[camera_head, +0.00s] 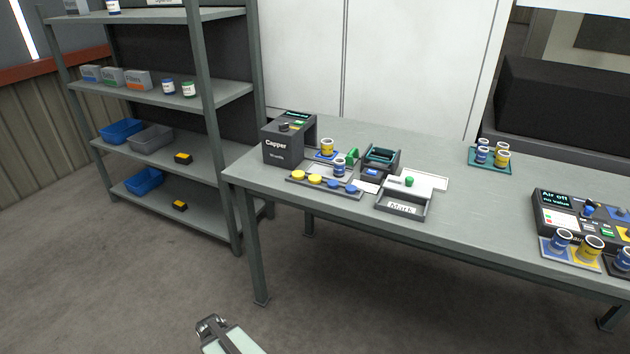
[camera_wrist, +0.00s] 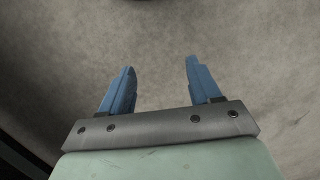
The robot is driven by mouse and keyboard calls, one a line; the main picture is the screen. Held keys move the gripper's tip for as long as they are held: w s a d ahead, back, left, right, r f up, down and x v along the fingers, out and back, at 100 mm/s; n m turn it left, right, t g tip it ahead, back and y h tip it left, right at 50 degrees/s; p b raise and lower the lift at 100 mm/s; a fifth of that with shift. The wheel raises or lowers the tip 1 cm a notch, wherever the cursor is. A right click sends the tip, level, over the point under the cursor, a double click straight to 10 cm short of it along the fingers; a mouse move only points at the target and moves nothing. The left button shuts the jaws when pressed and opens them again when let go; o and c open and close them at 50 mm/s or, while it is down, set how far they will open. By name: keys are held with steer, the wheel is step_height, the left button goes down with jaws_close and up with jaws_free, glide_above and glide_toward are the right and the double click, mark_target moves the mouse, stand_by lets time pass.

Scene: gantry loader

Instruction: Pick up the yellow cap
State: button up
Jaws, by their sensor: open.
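Several caps lie in a row on a dark cap strip (camera_head: 291,178) at the front left of the table. Two are clearly yellow: one yellow cap (camera_head: 298,174) at the left end and another yellow cap (camera_head: 315,179) beside it. Bluish caps, such as this blue cap (camera_head: 351,189), are toward the right end. My gripper (camera_wrist: 160,82) is open and empty in the wrist view, with two blue fingers apart over bare floor. In the head view only part of my arm's end shows at the bottom, well below and in front of the table.
The table (camera_head: 450,210) holds a Capper machine (camera_head: 284,146), a Mark tray (camera_head: 402,204), a teal tray (camera_head: 489,165) with jars, and a control panel (camera_head: 575,212) at right. A shelf rack (camera_head: 205,80) stands at left. The floor before the table is clear.

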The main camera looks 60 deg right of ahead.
steer(key=w+d+r+m+t+h, duration=0.1)
steer(key=w+d+r, duration=0.1)
steer(key=d+r, duration=0.55)
steer(key=w+d+r+m+t+h, duration=0.1)
steer(key=w+d+r+m, duration=0.3)
steer(key=d, duration=0.7)
steer(key=w+d+r+n+t+h, duration=0.1)
steer(key=d+r+t, duration=0.1)
steer(key=d+r, duration=0.6)
steer(key=s+d+r+m+h, duration=0.2)
steer(key=s+d+r+m, duration=0.1)
steer(key=d+r, duration=1.1)
steer(key=s+d+r+m+h, duration=0.25)
steer(key=d+r, duration=0.85)
steer(key=r, duration=0.8)
steer(key=m+g+y, duration=0.2)
steer(key=m, duration=0.2)
glide_above(315, 178)
steer(key=a, duration=0.3)
step_height(315, 178, down, 9)
steer(key=shift+f, duration=0.1)
steer(key=d+f, duration=0.2)
steer(key=f, duration=0.1)
steer(key=shift+w+d+f, duration=0.15)
steer(key=shift+f, duration=0.05)
steer(key=shift+d+f, duration=0.2)
steer(key=shift+f, duration=0.35)
